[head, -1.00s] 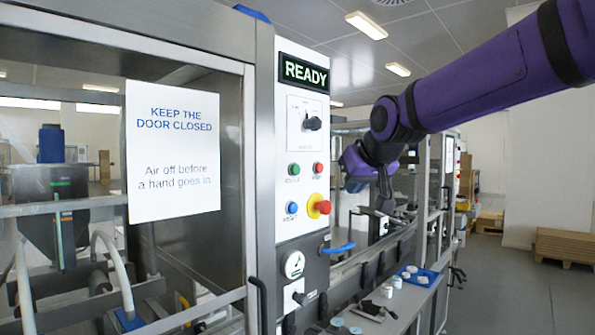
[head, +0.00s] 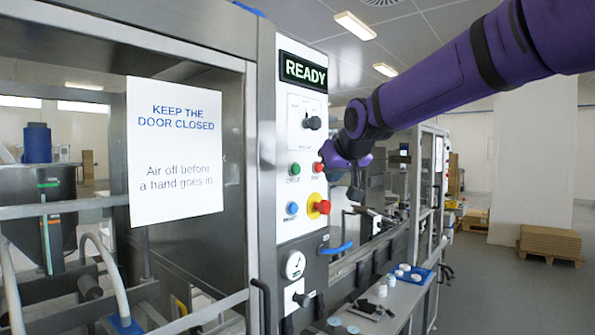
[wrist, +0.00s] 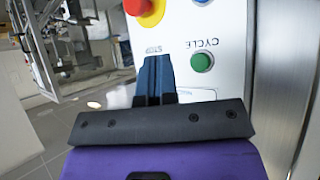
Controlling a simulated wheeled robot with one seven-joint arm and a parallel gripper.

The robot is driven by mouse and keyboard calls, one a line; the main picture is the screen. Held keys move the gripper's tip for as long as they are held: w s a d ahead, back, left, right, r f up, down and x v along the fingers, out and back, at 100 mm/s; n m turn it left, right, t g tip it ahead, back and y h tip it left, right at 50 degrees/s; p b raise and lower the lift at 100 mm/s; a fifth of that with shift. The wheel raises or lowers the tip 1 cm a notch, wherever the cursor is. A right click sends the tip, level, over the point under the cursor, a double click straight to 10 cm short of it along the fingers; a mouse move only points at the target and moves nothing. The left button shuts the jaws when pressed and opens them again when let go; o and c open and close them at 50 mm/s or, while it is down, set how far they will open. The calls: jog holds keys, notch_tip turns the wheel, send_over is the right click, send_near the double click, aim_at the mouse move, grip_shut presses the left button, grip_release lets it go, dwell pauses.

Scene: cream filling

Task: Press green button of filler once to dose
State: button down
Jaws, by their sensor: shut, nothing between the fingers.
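The filler's control panel (head: 290,230) is white and upright, with a lit READY display (head: 304,71) at its top. The green button (head: 294,170) is on the panel's left side and also shows in the wrist view (wrist: 201,62), under upside-down CYCLE lettering. My gripper (head: 355,194) is just right of the panel in the head view. In the wrist view its fingers (wrist: 155,62) are shut together and empty, beside the green button and apart from it in the picture. They cover the spot of the red button, which shows in the head view (head: 318,167).
A red emergency knob on yellow (head: 321,206), a blue button (head: 292,208) and a black rotary switch (head: 313,123) share the panel. A blue lever (head: 337,248) sticks out below. A blue tray (head: 412,275) with white jars lies on the shelf at right.

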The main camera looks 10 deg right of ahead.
jog(key=w+a, duration=0.4)
jog(key=w, duration=0.1)
jog(key=shift+w, duration=0.25)
jog(key=shift+w+a, duration=0.1)
dwell(2.0)
jog(key=shift+w+a, duration=0.15)
jog(key=shift+w, duration=0.05)
jog(key=shift+w+a, duration=0.3)
jog(key=shift+w, duration=0.1)
dwell(1.0)
jog(key=shift+s, duration=0.1)
jog(key=shift+s+d, duration=0.55)
jog(key=shift+s, duration=0.1)
jog(key=shift+d, duration=0.1)
jog(key=s+d, duration=0.1)
jog(key=s, duration=0.1)
jog(key=s+d, duration=0.1)
jog(key=s, duration=0.1)
jog(key=shift+d, duration=0.35)
